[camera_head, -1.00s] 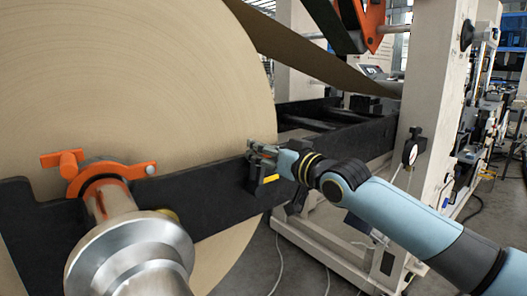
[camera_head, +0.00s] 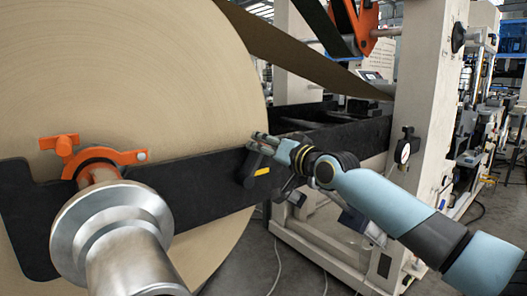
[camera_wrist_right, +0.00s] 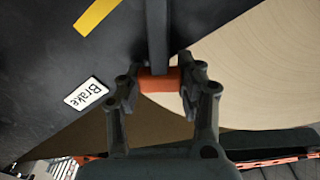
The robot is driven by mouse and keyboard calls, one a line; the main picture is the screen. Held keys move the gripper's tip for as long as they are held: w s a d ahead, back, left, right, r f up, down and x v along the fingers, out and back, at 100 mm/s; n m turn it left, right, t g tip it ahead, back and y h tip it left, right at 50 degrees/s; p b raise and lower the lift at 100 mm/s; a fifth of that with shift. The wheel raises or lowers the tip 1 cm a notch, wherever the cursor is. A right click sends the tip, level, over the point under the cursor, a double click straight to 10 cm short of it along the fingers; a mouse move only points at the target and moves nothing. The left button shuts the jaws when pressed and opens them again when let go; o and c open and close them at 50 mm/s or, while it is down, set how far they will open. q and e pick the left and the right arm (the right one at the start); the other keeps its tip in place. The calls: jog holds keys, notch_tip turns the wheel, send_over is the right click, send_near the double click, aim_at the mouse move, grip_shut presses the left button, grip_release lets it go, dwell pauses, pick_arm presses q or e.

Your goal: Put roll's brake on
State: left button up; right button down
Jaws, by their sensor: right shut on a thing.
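The large kraft paper roll (camera_head: 130,75) fills the left of the head view. In front of it runs a black beam (camera_head: 205,185) carrying the brake, marked by a yellow stripe (camera_head: 262,172). My right gripper (camera_head: 258,140) is at the brake's dark lever (camera_head: 252,166). In the right wrist view my right gripper (camera_wrist_right: 160,90) is shut on the brake lever's orange-red end (camera_wrist_right: 158,80); its dark bar (camera_wrist_right: 157,35) runs up from there. A white "Brake" label (camera_wrist_right: 86,93) sits on the black surface to the left. My left gripper is not in view.
An orange clamp (camera_head: 110,155) holds the steel shaft end (camera_head: 115,225) at lower left. A pale machine column (camera_head: 425,100) with a gauge (camera_head: 403,152) stands to the right. The paper web (camera_head: 310,55) runs above my gripper. Cables lie on the floor.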

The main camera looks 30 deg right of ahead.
aim_at(269, 170)
jog(key=d+f+m+b, duration=0.1)
jog(key=f+m, duration=0.1)
jog(key=d+f+m+b, duration=0.1)
jog(key=f+m, duration=0.1)
jog(key=m, duration=0.1)
jog(key=d+f+m+b, duration=0.1)
jog(key=d+f+m, duration=0.1)
jog(key=m, duration=0.1)
jog(key=shift+w, duration=0.15)
jog(key=shift+d+f+m+b, duration=0.15)
jog(key=shift+f+m+b, duration=0.95)
jog(key=shift+m, duration=0.6)
jog(key=shift+f, duration=0.15)
jog(key=c, duration=0.8)
grip_release()
notch_tip(269, 170, up, 10)
